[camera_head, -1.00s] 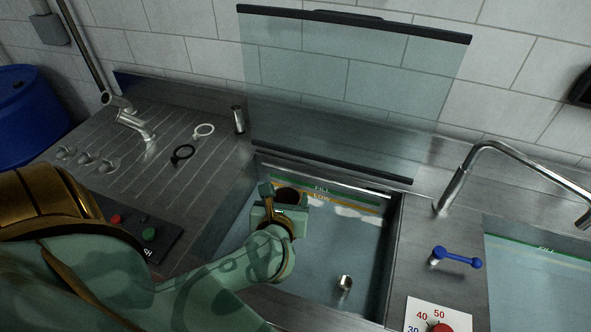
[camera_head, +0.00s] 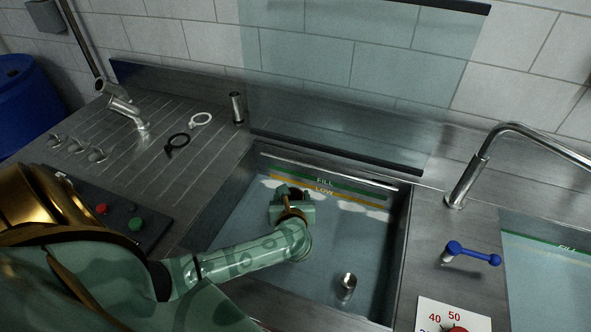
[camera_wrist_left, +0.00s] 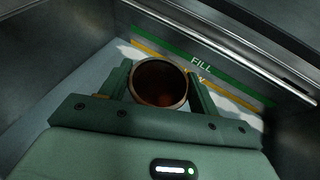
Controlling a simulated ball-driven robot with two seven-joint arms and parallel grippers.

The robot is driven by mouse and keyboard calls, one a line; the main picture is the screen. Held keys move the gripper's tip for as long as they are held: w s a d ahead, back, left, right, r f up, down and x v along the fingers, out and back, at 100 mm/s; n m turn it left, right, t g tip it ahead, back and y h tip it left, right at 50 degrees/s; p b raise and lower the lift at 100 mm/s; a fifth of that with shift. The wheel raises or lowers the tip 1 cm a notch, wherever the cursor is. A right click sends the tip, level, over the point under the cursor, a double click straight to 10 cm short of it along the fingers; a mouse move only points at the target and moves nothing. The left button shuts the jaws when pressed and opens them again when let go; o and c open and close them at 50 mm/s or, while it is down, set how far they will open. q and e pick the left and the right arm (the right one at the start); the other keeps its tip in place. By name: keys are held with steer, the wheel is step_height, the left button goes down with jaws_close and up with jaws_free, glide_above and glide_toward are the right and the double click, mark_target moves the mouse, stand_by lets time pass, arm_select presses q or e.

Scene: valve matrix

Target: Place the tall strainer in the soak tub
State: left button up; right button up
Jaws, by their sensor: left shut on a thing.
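The tall strainer, seen as a round, open-topped, brownish vessel (camera_wrist_left: 158,85), sits between the fingers of my left gripper (camera_wrist_left: 158,90) in the left wrist view. The gripper is shut on it. In the head view my left gripper (camera_head: 294,196) is inside the middle tub (camera_head: 398,235), near its far wall, and mostly hides the strainer. I take this tub as the soak tub. It has green FILL and yellow LOW bands on the far wall and holds bluish water. Whether the strainer's bottom touches the tub floor is hidden. My right gripper is not in view.
A small silver cylinder (camera_head: 347,281) stands in the tub; another (camera_head: 237,107) is on the counter. A clear panel (camera_head: 350,70) is raised behind the tub. A tap (camera_head: 480,165), blue lever (camera_head: 470,254) and second tub (camera_head: 550,270) lie right. Rings (camera_head: 201,119) lie left.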

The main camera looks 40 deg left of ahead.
arm_select(q)
steer(key=shift+w+a+f, duration=0.1)
steer(key=shift+w+f, duration=0.6)
steer(key=shift+f, duration=0.2)
steer(key=shift+w+a+f+b, duration=0.15)
steer(key=shift+f+b, duration=0.3)
steer(key=shift+f, duration=0.45)
steer(key=shift+w+d+f+b, duration=0.15)
steer(key=shift+f+b, duration=0.3)
steer(key=shift+f, duration=0.45)
steer(key=shift+a, duration=0.1)
steer(key=shift+f, duration=0.2)
steer(key=o, duration=1.4)
steer(key=shift+r, duration=0.1)
